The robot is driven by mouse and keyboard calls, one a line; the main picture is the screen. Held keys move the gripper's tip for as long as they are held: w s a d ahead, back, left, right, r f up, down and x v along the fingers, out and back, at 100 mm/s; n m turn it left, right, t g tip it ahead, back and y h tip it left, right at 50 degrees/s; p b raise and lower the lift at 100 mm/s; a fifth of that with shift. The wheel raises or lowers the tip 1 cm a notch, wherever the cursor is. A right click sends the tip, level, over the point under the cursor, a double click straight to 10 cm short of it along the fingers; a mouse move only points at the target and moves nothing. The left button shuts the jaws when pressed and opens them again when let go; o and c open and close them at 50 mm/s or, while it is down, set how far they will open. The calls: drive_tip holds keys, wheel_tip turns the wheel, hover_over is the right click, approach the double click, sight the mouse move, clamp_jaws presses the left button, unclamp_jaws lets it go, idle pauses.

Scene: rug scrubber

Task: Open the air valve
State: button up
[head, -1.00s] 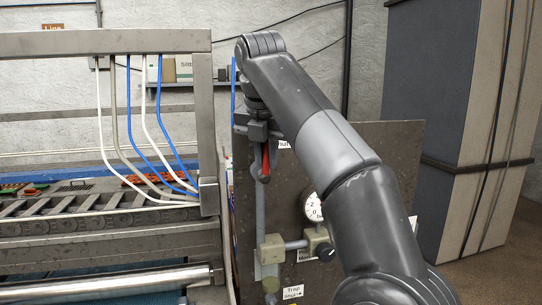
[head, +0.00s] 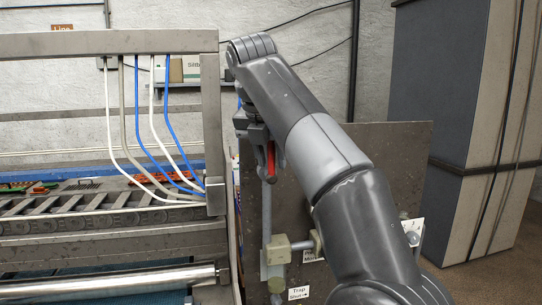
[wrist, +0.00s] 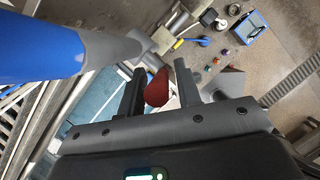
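The air valve's red handle (head: 270,160) hangs roughly upright at the upper left of the dark panel, above a grey vertical pipe (head: 266,215). My gripper (head: 260,148) is at the handle, coming from above, and partly hides it and the valve body. In the wrist view the red handle (wrist: 157,88) lies between the two dark fingers of my gripper (wrist: 160,80), nearer the left one. A gap shows on the right side, so the fingers look open around it. Contact with the left finger cannot be told.
The dark panel (head: 390,145) stands behind my arm, with a fitting (head: 278,250) on the pipe below. At left is a metal frame (head: 211,130) with blue and white hoses. A tall grey cabinet (head: 440,80) stands at right.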

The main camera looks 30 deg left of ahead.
drive_tip(key=shift+o, duration=0.5)
drive_tip(key=shift+s+r, duration=0.1)
drive_tip(key=shift+r, duration=0.1)
drive_tip(key=shift+s+r, duration=0.1)
drive_tip(key=shift+r, duration=0.15)
drive_tip(key=shift+s+d+r, duration=0.15)
drive_tip(key=shift+s+r, duration=0.05)
drive_tip(key=shift+s, duration=0.25)
drive_tip(key=s+d, duration=0.1)
drive_tip(key=s, duration=1)
drive_tip(key=shift+d, duration=0.35)
drive_tip(key=shift+f, duration=0.1)
drive_tip(key=v, duration=0.6)
